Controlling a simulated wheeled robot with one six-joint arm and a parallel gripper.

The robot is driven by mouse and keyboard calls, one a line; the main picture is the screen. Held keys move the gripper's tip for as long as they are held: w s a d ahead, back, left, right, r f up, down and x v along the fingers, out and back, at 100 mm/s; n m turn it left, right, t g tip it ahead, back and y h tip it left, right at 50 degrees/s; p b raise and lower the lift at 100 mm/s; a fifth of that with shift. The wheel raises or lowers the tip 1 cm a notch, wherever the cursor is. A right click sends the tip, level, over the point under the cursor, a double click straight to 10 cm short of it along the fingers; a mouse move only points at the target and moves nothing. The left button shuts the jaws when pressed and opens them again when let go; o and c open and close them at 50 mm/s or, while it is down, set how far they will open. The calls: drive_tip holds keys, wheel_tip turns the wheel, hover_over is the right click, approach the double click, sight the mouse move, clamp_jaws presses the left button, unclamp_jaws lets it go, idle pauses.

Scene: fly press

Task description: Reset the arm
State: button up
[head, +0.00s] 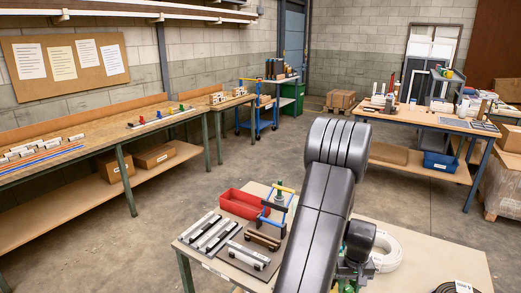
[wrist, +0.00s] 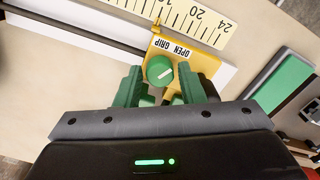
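My arm (head: 318,205) reaches down over the near table in the head view and hides much of it. In the wrist view my gripper (wrist: 163,80) has two green fingers standing apart, with a gap between them. A yellow block (wrist: 184,50) marked "OPEN GRIP" with a round green knob (wrist: 159,70) lies just beyond the fingers. The knob appears in line with the gap; I cannot tell whether the fingers touch it. In the head view the fingers cannot be made out clearly.
The near table (head: 425,250) holds a red bin (head: 243,203), a small blue and yellow frame (head: 277,205), metal bars on a dark board and a white coil (head: 386,251). A long bench (head: 75,150) stands left, another table (head: 430,118) back right. The floor between is open.

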drive_tip(key=n+p, duration=0.2)
drive_tip(key=n, duration=0.1)
drive_tip(key=shift+r+p, duration=0.15)
drive_tip(key=shift+p, duration=0.15)
drive_tip(key=shift+w+r+b, duration=0.1)
drive_tip(key=shift+r+b, duration=0.25)
drive_tip(key=shift+b, duration=0.05)
drive_tip(key=shift+r, duration=1.75)
drive_tip(key=shift+a+b, duration=0.1)
drive_tip(key=shift+b, duration=0.2)
